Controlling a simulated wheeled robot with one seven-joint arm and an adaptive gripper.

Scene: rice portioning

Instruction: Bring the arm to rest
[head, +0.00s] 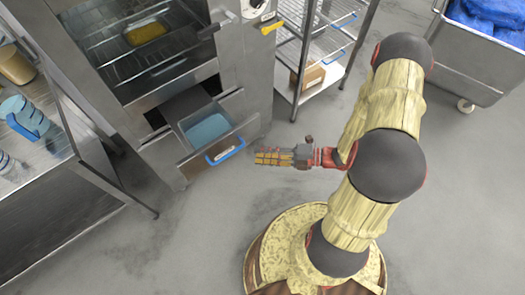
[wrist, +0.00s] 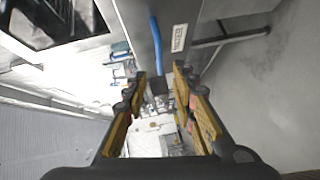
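My gripper (head: 258,157) has yellow-and-dark fingers and hangs over the floor, just right of the open drawer's front. In the wrist view its two fingers (wrist: 160,84) stand apart with nothing between them. My arm is bent, reaching down from the upper right and out to the left. The pulled-out drawer (head: 239,131) has a blue handle (head: 225,151) and holds a pale blue container (head: 207,129). In the wrist view a blue handle (wrist: 156,42) shows beyond the fingers; whether they touch it is not clear, but they look apart.
The steel oven cabinet (head: 190,84) holds a yellow-filled pan (head: 146,32). A wire rack (head: 325,38) with a cardboard box (head: 308,76) stands behind. A steel cart (head: 470,65) holds blue bags. A steel table (head: 60,155) is at left. Floor below the gripper is clear.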

